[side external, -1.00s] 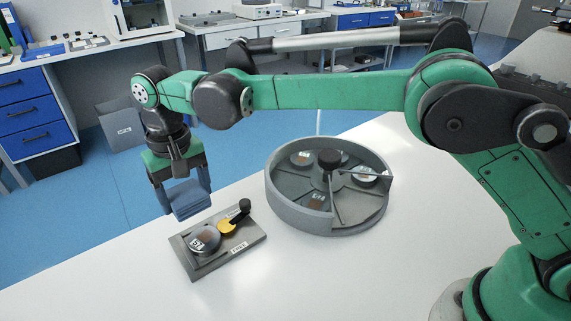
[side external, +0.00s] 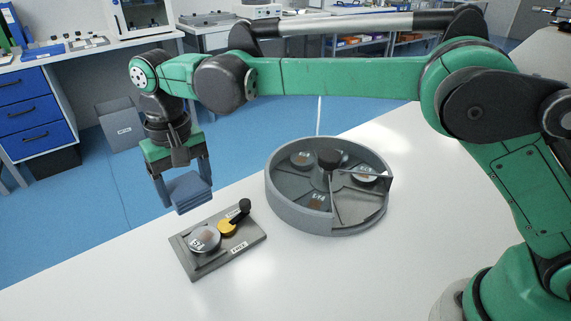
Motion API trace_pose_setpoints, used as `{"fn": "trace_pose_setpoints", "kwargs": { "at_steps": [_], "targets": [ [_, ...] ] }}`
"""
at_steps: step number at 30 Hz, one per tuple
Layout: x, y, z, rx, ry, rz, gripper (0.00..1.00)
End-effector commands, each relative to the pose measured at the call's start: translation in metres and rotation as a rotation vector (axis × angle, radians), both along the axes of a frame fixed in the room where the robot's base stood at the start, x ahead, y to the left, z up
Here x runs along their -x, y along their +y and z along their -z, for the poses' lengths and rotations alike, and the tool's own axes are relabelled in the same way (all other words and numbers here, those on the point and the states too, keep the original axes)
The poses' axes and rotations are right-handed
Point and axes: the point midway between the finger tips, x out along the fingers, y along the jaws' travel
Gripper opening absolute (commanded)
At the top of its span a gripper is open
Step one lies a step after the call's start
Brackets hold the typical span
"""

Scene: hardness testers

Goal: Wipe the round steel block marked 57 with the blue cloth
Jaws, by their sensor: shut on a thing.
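My gripper (side external: 183,186) is shut on the blue cloth (side external: 188,191), which is folded into a thick pad. It holds the cloth in the air just behind the grey fixture plate (side external: 222,254), apart from it. A round steel block (side external: 204,239) lies on the left part of this plate. It bears a white label that looks like 57 and a brownish patch on its top. A yellow clamp piece with a black knob (side external: 240,211) sits against the block's right side.
A round grey tray (side external: 290,217) with compartments stands to the right, holding several round blocks (side external: 365,174) around a dark central hub (side external: 329,159). The white table in front and to the right is clear. The table's far edge runs behind the plate.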

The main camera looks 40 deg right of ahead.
Motion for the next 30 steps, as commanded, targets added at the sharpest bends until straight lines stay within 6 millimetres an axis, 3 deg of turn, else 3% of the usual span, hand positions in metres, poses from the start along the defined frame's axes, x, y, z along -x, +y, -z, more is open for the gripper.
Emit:
{"fn": "trace_pose_setpoints", "kwargs": {
  "at_steps": [9,30],
  "targets": [
    [0.034,-0.012,0.002,0.000,0.000,-0.001,0.31],
    [0.035,-0.013,0.062,0.000,0.000,-0.001,0.31]
  ]
}}
